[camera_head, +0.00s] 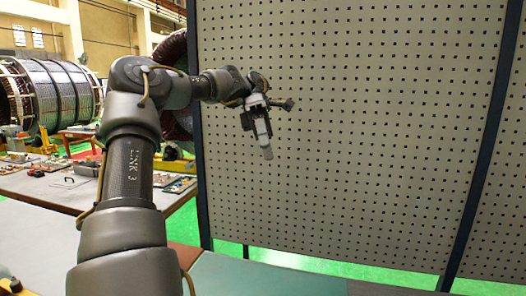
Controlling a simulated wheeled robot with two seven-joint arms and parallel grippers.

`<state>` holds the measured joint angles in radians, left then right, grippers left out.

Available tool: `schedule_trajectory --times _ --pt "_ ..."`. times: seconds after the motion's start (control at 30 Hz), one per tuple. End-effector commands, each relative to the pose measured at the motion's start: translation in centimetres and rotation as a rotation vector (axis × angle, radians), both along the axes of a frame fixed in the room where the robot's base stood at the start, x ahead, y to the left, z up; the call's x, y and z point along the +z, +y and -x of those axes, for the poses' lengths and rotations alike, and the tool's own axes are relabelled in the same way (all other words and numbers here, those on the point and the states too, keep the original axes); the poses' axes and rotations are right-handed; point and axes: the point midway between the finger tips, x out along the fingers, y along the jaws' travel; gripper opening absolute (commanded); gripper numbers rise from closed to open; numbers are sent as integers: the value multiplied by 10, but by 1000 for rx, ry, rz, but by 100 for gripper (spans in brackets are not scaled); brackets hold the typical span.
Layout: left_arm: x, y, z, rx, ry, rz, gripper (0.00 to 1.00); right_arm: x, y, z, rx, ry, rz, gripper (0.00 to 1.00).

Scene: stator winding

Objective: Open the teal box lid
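No teal box or lid can be made out for certain. A flat dark teal surface (265,277) shows at the bottom edge, cut off by the frame. I cannot tell if it is part of a box or a tabletop. My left gripper (265,152) is raised well above it, in front of the perforated panel, with its fingers pointing down. My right gripper is not in view.
A tall grey perforated panel (350,120) with dark posts fills the middle and right. A grey workbench (50,190) with small parts stands at the left. Behind it lies a large copper-and-black stator (55,92). The floor is green.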

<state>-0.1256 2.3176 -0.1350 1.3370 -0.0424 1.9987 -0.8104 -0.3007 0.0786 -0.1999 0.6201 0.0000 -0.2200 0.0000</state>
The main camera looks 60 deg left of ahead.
Motion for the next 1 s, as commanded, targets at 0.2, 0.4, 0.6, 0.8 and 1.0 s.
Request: schedule_trajectory --times 0.2,0.4,0.6,0.8,1.0 --pt "13 -30 23 -2 -3 0 36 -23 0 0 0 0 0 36" --pt "22 -42 31 0 -1 -1 36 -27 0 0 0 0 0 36" --pt "24 -44 33 0 0 -1 36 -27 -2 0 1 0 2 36" --pt "24 -43 33 0 0 -1 36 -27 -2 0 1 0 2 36" --pt "24 -43 32 0 0 -1 36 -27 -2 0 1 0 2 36"
